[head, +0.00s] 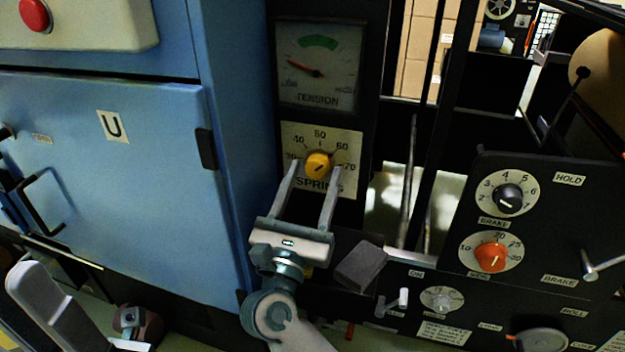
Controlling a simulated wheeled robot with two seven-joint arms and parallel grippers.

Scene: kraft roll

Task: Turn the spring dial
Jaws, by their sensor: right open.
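The spring dial (318,164) is a round yellow knob on a cream plate (346,138) marked "SPRING", with numbers around it. The dial's dark mark is too small to read a setting from. Above it, the tension gauge (318,62) has a red needle pointing to the left, away from the green band at the top. My right gripper (316,169) is open, with one finger on each side of the dial. Its fingers hide part of the plate. I cannot tell whether they touch the knob.
A blue cabinet (105,190) stands close on the left. A black panel (535,205) on the right has a black brake knob (508,199) and an orange knob (492,258). A dark grey block (361,266) sits just right of my right gripper.

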